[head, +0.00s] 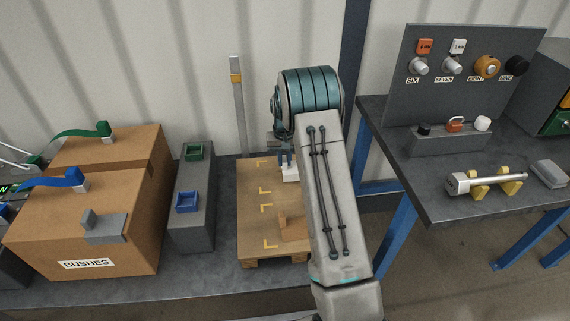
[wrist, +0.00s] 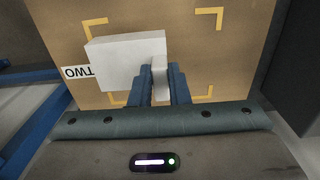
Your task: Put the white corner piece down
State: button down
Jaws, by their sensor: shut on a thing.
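The white corner piece (wrist: 122,60) is between the two blue fingers of my gripper (wrist: 161,88) in the wrist view. My gripper is shut on its thin upright part, and its broad white block extends to the left. It is over the brown board (wrist: 240,45), near yellow corner marks and a label that reads TWO upside down. Whether it touches the board I cannot tell. In the head view the white piece (head: 290,173) shows just below my gripper (head: 285,158), partly hidden by my arm.
The wooden board (head: 250,220) has yellow corner marks and an orange-brown piece (head: 293,227) near its front. A grey block with green (head: 194,152) and blue (head: 187,202) trays stands left of it, then cardboard boxes (head: 120,225). A second bench (head: 440,200) with a panel is at right.

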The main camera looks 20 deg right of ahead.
jog(key=shift+f, duration=1.1)
jog(key=shift+f, duration=0.25)
jog(key=c, duration=1.4)
grip_release()
jog(key=shift+r, duration=0.1)
jog(key=shift+r, duration=0.1)
